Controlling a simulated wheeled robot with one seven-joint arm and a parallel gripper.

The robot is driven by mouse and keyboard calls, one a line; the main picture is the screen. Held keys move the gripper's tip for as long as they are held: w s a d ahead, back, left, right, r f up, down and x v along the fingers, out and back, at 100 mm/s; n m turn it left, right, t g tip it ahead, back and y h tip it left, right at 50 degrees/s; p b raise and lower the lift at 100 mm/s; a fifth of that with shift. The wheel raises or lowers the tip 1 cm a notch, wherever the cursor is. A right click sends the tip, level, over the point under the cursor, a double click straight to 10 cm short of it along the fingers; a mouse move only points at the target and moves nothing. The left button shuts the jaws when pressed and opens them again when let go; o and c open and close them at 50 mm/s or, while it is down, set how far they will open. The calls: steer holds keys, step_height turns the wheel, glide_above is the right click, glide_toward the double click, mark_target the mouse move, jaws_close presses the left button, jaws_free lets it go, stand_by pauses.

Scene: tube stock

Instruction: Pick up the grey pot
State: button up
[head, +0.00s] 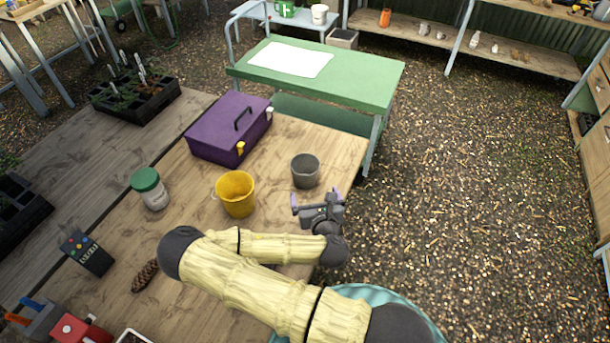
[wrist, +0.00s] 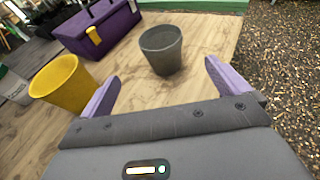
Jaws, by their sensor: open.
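The grey pot (head: 306,171) stands upright on the wooden table, near its right edge. It also shows in the wrist view (wrist: 161,50), beyond my fingertips and roughly between their lines. My gripper (head: 316,193) is open and empty, just in front of the pot in the head view. Its two purple fingers (wrist: 160,75) point toward the pot and are apart from it.
A yellow bucket (head: 236,195) stands left of the pot. The wooden table's (head: 345,150) right edge is close to the pot. A green table (head: 365,83) stands behind.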

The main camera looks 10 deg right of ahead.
steer(key=shift+f+b+x, duration=0.2)
steer(key=shift+b+x, duration=0.9)
steer(key=shift+b, duration=0.6)
steer(key=p, duration=0.3)
glide_toward(303, 159)
steer(key=shift+w+f, duration=0.1)
steer(key=shift+w, duration=0.15)
steer(key=shift+p+x, duration=0.85)
steer(key=shift+x, duration=1.7)
steer(key=shift+c, duration=0.4)
steer(key=c, duration=0.7)
